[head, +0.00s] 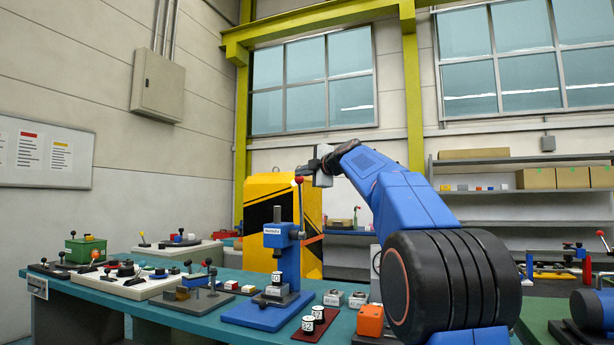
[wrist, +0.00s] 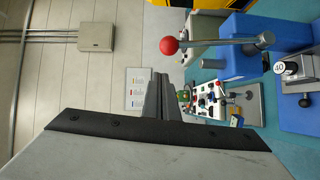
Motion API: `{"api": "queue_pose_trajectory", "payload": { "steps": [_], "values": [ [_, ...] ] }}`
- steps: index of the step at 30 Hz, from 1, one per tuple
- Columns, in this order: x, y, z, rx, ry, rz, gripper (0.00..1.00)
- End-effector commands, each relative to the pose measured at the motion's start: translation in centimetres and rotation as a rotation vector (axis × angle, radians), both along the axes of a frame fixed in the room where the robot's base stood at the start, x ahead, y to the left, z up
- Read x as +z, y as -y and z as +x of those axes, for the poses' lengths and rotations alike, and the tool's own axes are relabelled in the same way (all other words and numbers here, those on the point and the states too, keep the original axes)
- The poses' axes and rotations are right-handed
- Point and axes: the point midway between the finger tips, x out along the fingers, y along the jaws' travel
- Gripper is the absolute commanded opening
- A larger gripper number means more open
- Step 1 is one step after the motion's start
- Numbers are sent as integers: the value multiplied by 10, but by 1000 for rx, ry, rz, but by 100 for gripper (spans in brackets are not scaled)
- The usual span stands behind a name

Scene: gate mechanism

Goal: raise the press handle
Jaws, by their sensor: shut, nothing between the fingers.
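The blue press (head: 281,252) stands on the teal bench. Its handle (head: 301,208) is a metal rod with a red ball on top, and it points nearly straight up from the pivot on the press's right side. In the wrist view the red ball (wrist: 169,45) and rod stand apart from my fingers. My gripper (head: 308,169) is beside the ball in the head view; the exact gap in depth is unclear there. In the wrist view its fingers (wrist: 160,95) are together with nothing between them. A white-and-black cylinder (head: 277,278) sits under the press ram.
More numbered cylinders (head: 308,324) stand on a dark red mat in front of the press. An orange block (head: 370,319) is to the right. Panels with small levers (head: 130,277) fill the bench's left. A yellow-and-black cabinet (head: 262,215) stands behind. The air above the bench's left is free.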

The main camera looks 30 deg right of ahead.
Motion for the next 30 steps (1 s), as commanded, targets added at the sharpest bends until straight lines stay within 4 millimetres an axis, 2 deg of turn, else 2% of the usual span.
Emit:
{"api": "queue_pose_trajectory", "payload": {
  "steps": [9, 15, 21, 30],
  "values": [
    [8, 6, -54, -3, 2, -1, 0],
    [10, 8, -81, -2, 2, 0, 0],
    [11, 9, -93, -2, 1, -1, 0],
    [11, 8, -93, -1, 1, -1, 0]
  ]
}}
